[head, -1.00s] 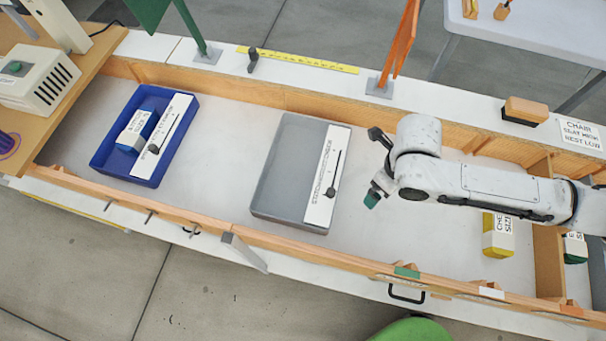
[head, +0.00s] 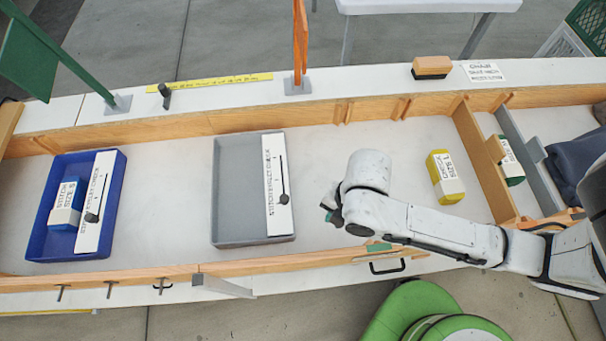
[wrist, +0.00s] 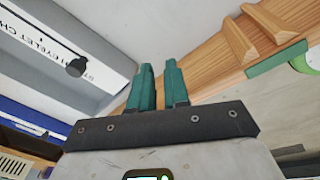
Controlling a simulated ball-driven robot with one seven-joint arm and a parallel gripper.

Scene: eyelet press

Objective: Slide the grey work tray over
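The grey work tray (head: 228,190) lies on the white bed between two wooden rails in the head view. A white card (head: 277,185) with a black slider knob runs along its right side. The tray and card also show at the upper left of the wrist view, with the card's knob (wrist: 76,67). My gripper (head: 328,210) is to the right of the tray, apart from it. In the wrist view its two green fingers (wrist: 158,70) stand close together with a narrow gap and nothing between them.
A blue tray (head: 40,240) with a blue-and-white block (head: 66,203) lies left of the grey tray, with clear bed between. A yellow-and-white block (head: 445,178) lies right, before a wooden divider (head: 485,160). The near rail (head: 240,265) runs close to my gripper.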

